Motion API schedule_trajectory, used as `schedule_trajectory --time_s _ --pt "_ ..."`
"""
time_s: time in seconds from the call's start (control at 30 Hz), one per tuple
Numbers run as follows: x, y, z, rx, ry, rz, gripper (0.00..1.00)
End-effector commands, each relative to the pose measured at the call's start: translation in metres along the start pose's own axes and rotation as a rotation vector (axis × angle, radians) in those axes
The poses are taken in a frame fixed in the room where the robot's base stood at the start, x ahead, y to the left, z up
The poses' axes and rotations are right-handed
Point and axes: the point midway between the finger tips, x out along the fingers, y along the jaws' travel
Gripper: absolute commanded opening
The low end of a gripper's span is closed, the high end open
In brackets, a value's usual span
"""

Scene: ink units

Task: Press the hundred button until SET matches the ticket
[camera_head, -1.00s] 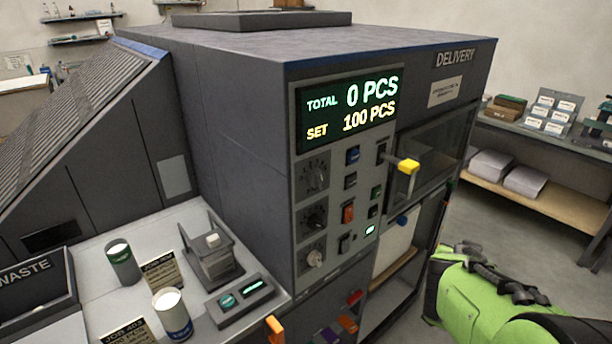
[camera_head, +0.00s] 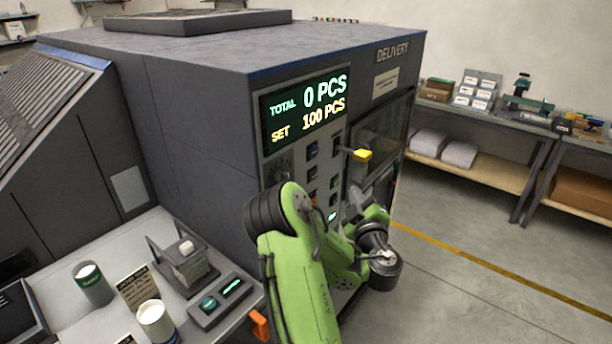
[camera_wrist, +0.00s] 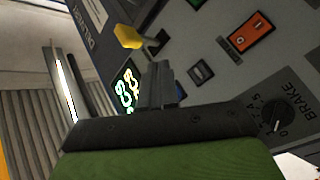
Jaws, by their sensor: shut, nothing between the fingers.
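The display (camera_head: 304,105) on the grey machine reads TOTAL 0 PCS and SET 100 PCS. It also shows, sharply angled, in the wrist view (camera_wrist: 127,86). My gripper (camera_wrist: 157,84) is shut and empty, in front of the panel near a dark button (camera_wrist: 201,72). Contact cannot be told. In the head view my arm hides the lower panel. A dark ticket card (camera_head: 138,289) stands on the left counter; its text is too small to read.
A yellow-knobbed lever (camera_head: 361,155) sticks out of the panel close to my gripper; it also shows in the wrist view (camera_wrist: 128,37). An orange rocker (camera_wrist: 250,40) and a BRAKE dial (camera_wrist: 277,116) are nearby. Floor at right is clear.

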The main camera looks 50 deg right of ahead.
Motion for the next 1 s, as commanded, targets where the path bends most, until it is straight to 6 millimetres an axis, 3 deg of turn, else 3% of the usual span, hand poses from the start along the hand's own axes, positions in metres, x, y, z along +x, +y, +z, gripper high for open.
schedule_trajectory --time_s 0.23,0.7,1.0 --pt "0.007 -0.005 -0.005 0.001 0.002 -0.001 0.0" --pt "0.054 -0.036 -0.042 0.002 0.003 0.0 0.0" --pt "0.062 -0.044 -0.045 0.003 0.0 0.002 0.0"
